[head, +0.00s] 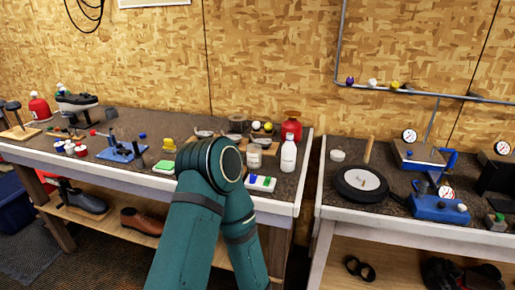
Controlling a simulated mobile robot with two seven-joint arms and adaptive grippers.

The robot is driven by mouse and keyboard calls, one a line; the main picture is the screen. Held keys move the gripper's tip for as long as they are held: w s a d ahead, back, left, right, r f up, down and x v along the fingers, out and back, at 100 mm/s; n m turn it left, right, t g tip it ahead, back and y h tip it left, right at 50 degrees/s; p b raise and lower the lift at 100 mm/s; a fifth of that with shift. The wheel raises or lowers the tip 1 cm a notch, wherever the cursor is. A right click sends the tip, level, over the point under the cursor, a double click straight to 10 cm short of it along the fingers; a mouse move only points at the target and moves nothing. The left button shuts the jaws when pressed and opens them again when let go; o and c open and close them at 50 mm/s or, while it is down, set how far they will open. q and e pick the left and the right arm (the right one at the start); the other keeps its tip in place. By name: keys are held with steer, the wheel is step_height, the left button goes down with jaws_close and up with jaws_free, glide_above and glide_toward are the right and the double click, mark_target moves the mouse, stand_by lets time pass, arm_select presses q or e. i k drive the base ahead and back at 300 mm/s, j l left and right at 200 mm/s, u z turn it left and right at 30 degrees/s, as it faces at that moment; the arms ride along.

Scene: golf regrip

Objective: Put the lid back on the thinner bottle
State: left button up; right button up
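A tall white bottle (288,156) stands upright near the right end of the left bench, with a pale top. A shorter pale jar (254,156) stands left of it. A red container (291,130) stands behind the white bottle. A red bottle (40,108) with a whitish top stands at the far left. I cannot tell which of these is the thinner bottle, and I cannot identify a loose lid. My teal arm (212,205) bends in front of the bench and hides part of it. Neither of my grippers is visible.
A tray with coloured pieces (261,183) lies at the left bench's front edge. Small red-topped jars (70,148) and a blue fixture (121,152) stand further left. A gap separates the benches. The right bench holds a black wheel-like disc (340,184) and a blue device (440,209).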

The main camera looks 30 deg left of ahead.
mark_target(289, 150)
steer(key=u, duration=1.85)
steer(key=z, duration=1.25)
steer(key=j+z, duration=0.8)
steer(key=k+j+z, duration=0.1)
steer(key=j, duration=0.3)
steer(key=k+j, duration=0.1)
steer(key=j, duration=0.25)
steer(key=k+j+z, duration=0.15)
steer(key=j, duration=0.2)
steer(key=k+j, duration=0.1)
steer(key=j, duration=0.3)
steer(key=k+j+z, duration=0.15)
steer(key=j, duration=0.2)
